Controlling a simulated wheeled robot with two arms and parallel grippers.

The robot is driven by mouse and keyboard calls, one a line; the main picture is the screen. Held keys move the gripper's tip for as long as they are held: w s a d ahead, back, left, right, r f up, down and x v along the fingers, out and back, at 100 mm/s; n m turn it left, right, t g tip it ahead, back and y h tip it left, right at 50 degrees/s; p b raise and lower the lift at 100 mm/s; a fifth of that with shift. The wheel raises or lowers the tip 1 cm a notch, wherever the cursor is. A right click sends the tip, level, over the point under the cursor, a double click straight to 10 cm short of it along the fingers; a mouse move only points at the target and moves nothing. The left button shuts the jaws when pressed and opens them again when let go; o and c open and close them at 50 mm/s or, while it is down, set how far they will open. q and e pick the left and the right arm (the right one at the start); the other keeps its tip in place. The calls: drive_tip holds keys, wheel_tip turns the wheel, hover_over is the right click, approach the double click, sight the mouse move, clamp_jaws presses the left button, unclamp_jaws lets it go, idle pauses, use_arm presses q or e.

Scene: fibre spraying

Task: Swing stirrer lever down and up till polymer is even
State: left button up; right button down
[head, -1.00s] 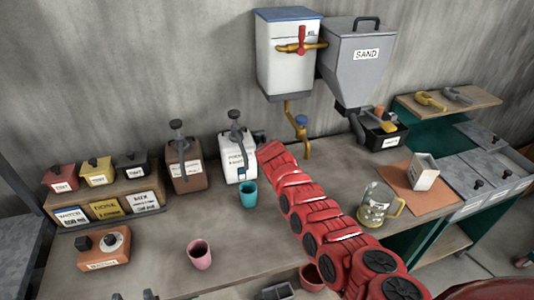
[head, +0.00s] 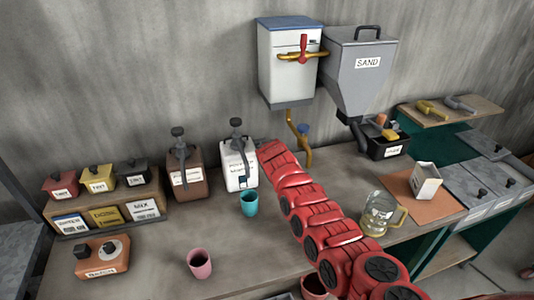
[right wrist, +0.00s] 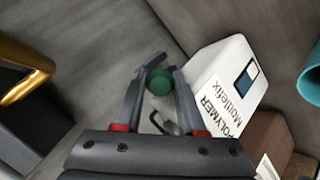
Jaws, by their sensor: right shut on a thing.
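The white polymer dispenser (head: 232,158), with a dark pump on top, stands on the bench against the wall. In the right wrist view its white body (right wrist: 232,62) shows the label "POLYMER Mattefix" and a small dark blue window. My right gripper (right wrist: 160,84) is shut on a round green knob (right wrist: 159,81), apparently the stirrer lever's end, beside the dispenser. The lever's shaft is mostly hidden by the fingers. In the head view my red right arm reaches to the dispenser's right side and hides the gripper and knob. My left gripper is out of view.
A teal cup (head: 249,203) stands in front of the dispenser, and a brown dispenser (head: 186,177) to its left. A pink cup (head: 200,264), a glass jug (head: 381,214) and a water tank (head: 287,72) with a yellow pipe are around.

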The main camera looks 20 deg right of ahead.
drive_tip(key=c, duration=0.8)
unclamp_jaws()
drive_tip(key=shift+w+r, duration=0.1)
drive_tip(key=shift+r, duration=0.1)
drive_tip(key=shift+f, duration=0.1)
drive_tip(key=shift+f, duration=0.1)
drive_tip(key=shift+b+v, duration=3.15)
drive_tip(key=shift+v, duration=5.65)
drive_tip(key=shift+d, duration=0.1)
